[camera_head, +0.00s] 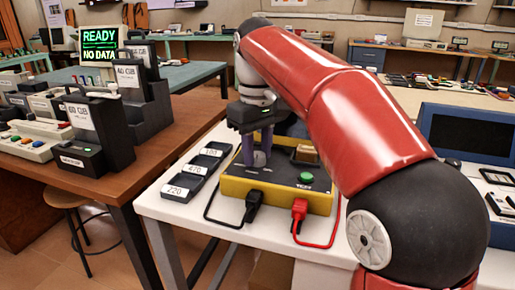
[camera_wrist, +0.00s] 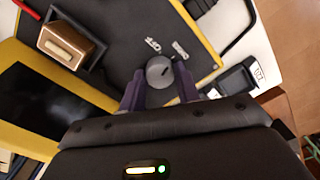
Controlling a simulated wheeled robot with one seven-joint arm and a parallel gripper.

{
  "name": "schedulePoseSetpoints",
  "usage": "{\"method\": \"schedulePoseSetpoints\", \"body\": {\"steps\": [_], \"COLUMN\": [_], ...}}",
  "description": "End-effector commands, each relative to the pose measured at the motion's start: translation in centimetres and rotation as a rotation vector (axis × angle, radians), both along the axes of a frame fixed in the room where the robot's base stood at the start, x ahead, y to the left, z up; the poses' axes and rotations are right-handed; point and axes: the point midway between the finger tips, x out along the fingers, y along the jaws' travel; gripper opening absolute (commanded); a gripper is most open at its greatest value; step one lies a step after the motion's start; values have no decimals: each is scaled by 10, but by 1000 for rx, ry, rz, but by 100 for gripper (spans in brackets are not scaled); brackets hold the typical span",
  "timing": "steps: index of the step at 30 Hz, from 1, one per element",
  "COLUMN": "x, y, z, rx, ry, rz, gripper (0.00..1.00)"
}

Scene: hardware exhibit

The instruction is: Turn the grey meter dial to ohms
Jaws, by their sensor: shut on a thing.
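The yellow-edged meter (camera_head: 325,197) with a dark top stands on the white table. Its round grey dial (camera_wrist: 159,70) shows in the wrist view, with a dark mark near its right side. Small white labels (camera_wrist: 153,45) sit on the panel beyond the dial; I cannot read them surely. My gripper (camera_wrist: 160,82) points down at the meter, its purple fingers on either side of the dial, shut on it. In the head view my gripper (camera_head: 257,152) hides the dial.
A green button (camera_head: 307,177), a tan block (camera_head: 306,154) in a holder, and black (camera_head: 253,200) and red (camera_head: 299,207) plugs with leads are close by. Labelled dark trays (camera_head: 183,187) lie left of the meter. A screen (camera_head: 98,41) reads "READY NO DATA".

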Motion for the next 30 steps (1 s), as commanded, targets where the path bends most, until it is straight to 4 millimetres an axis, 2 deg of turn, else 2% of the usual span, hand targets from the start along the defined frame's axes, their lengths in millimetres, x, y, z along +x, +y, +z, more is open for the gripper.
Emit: {"method": "schedulePoseSetpoints", "body": {"steps": [12,29,30], "x": [0,0,0], "y": [0,0,0], "z": [1,1,1], "rx": [2,2,2], "ry": [-4,-5,-5], "rz": [-202,-234,-234], "gripper": [9,9,36]}}
